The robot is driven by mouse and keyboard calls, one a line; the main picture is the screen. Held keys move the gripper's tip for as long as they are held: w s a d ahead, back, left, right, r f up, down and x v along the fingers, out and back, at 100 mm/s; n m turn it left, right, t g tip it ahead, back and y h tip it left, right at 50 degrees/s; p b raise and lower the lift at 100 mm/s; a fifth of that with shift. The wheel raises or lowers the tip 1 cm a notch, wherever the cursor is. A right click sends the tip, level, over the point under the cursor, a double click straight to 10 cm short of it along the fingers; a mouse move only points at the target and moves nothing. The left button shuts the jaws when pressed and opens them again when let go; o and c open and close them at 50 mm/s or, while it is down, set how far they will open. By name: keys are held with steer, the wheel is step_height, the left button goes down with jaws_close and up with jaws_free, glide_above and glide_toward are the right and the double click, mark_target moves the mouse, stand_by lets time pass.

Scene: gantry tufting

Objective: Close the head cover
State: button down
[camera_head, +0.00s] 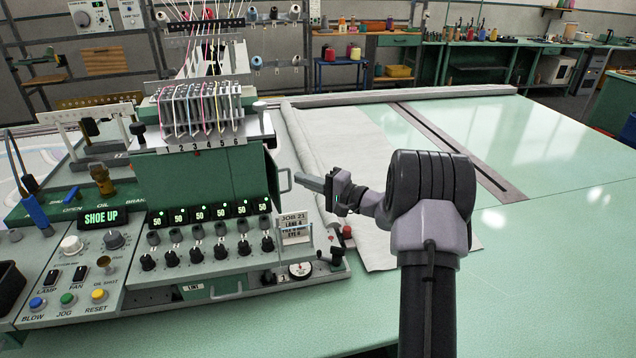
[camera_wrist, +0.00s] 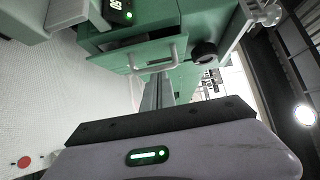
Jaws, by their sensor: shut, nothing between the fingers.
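The green head cover (camera_head: 273,180) shows at the right side of the tufting head, edge-on, with a pale bar handle (camera_head: 286,181) on its outer face. It seems to stand out from the head, but how far is hard to tell. In the wrist view the cover (camera_wrist: 115,62) and its handle (camera_wrist: 153,67) are straight ahead. My gripper (camera_head: 301,180) is shut and empty, pointing left at the handle. In the wrist view the fingers (camera_wrist: 158,85) point up toward the handle; whether they touch it is unclear.
The control panel with knobs (camera_head: 195,255) lies below the head. A red button (camera_head: 347,231) and a job card (camera_head: 295,230) stand near the front right corner. Numbered thread guides (camera_head: 205,110) rise above. White cloth (camera_head: 345,150) lies behind my gripper; the green table (camera_head: 550,140) is clear to the right.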

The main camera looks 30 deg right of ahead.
steer(key=shift+a, duration=0.1)
steer(key=a+b, duration=0.1)
steer(key=b, duration=0.1)
steer(key=a+b, duration=0.1)
steer(key=a, duration=0.1)
steer(key=shift+s+b, duration=0.3)
steer(key=shift+b, duration=0.05)
